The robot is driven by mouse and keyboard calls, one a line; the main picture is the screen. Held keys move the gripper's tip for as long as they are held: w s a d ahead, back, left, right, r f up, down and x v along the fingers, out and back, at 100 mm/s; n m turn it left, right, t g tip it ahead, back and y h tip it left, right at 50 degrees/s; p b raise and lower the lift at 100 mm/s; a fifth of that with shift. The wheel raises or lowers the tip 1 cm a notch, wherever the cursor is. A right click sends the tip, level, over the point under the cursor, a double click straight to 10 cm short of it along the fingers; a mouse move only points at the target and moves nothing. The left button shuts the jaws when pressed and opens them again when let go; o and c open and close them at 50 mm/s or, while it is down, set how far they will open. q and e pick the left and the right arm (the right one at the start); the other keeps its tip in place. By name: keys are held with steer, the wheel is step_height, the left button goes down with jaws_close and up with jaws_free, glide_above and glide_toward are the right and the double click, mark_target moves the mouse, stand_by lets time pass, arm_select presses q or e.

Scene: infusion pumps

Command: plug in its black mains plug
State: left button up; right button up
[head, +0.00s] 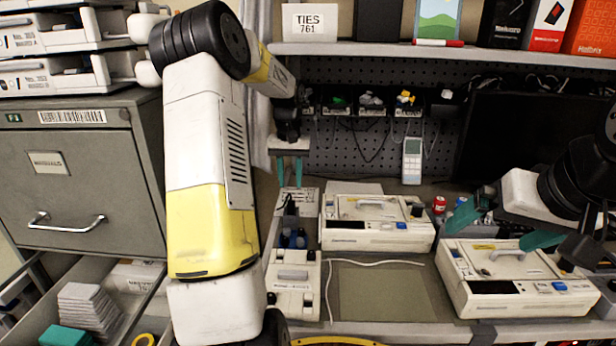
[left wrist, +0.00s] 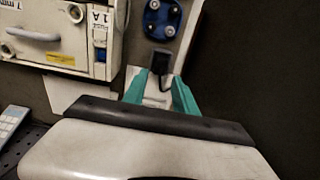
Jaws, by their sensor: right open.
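The black mains plug (head: 290,207) is on the narrow white unit (head: 292,275), behind its blue socket part (head: 292,240). In the left wrist view the plug (left wrist: 160,62) is just beyond my fingertips, apart from the blue socket (left wrist: 162,18), with its black cable curving beside it. My left gripper (head: 290,172) points down above the plug, its teal fingers apart and nothing seen between them; it also shows in the left wrist view (left wrist: 158,85). My right gripper (head: 503,228) is open and empty above the right pump (head: 512,280).
Another white pump (head: 377,225) stands right of the narrow unit. A bare mat (head: 382,292) lies in front of it, with a pale cable (head: 345,262) along its edge. A shelf (head: 440,50) overhangs the bench, and a grey cabinet (head: 80,170) stands at the left.

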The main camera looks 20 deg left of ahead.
mark_target(291, 203)
arm_select(q)
steer(key=shift+w+f, duration=0.1)
steer(key=shift+f, duration=3.8)
jaws_close()
steer(key=shift+r, duration=0.15)
steer(key=shift+r, duration=2.4)
